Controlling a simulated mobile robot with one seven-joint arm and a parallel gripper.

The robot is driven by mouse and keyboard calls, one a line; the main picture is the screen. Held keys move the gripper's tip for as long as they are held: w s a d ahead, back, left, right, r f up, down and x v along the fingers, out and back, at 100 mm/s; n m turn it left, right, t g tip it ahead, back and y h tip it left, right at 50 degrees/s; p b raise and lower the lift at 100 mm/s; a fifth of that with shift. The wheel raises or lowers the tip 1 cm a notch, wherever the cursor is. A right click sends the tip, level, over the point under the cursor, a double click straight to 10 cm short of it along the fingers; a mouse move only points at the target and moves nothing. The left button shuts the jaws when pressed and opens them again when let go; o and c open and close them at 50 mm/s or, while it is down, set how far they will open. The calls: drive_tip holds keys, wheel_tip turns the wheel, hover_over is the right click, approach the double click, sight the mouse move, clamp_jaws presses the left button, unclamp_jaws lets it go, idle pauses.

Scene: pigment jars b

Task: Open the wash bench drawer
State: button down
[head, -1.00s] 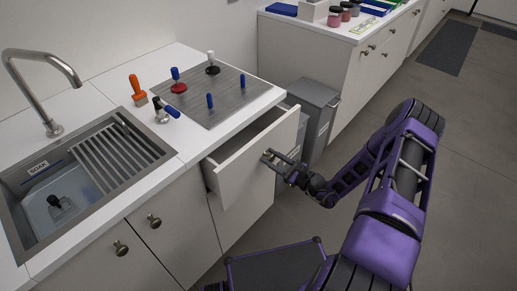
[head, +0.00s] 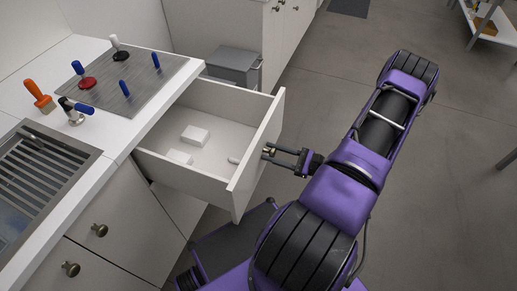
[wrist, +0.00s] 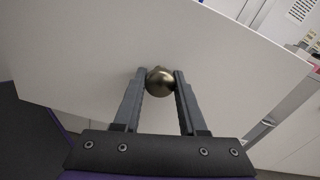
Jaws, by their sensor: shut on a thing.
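The wash bench drawer (head: 233,187) is pulled well out from the bench in the head view. Its inside shows two white blocks (head: 195,135) and a small pale rod-like thing (head: 233,160). My gripper (head: 268,153) is at the outer face of the drawer front. In the wrist view, the two fingers of my gripper (wrist: 160,82) are on either side of the round brass knob (wrist: 160,84), shut on it. The drawer front (wrist: 100,60) fills most of that view.
The bench top holds a metal mat (head: 135,85) with several handled tools, an orange-handled brush (head: 39,97) and a sink with a rack (head: 35,170). A grey bin (head: 233,66) stands behind the drawer.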

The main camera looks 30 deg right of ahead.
drive_tip(key=shift+s+d, duration=0.4)
drive_tip(key=shift+s, duration=0.2)
drive_tip(key=shift+c, duration=2.3)
unclamp_jaws()
drive_tip(key=b+v, duration=0.1)
drive_tip(key=v, duration=1.6)
drive_tip(key=shift+s+d+b, duration=0.15)
drive_tip(key=shift+b, duration=0.15)
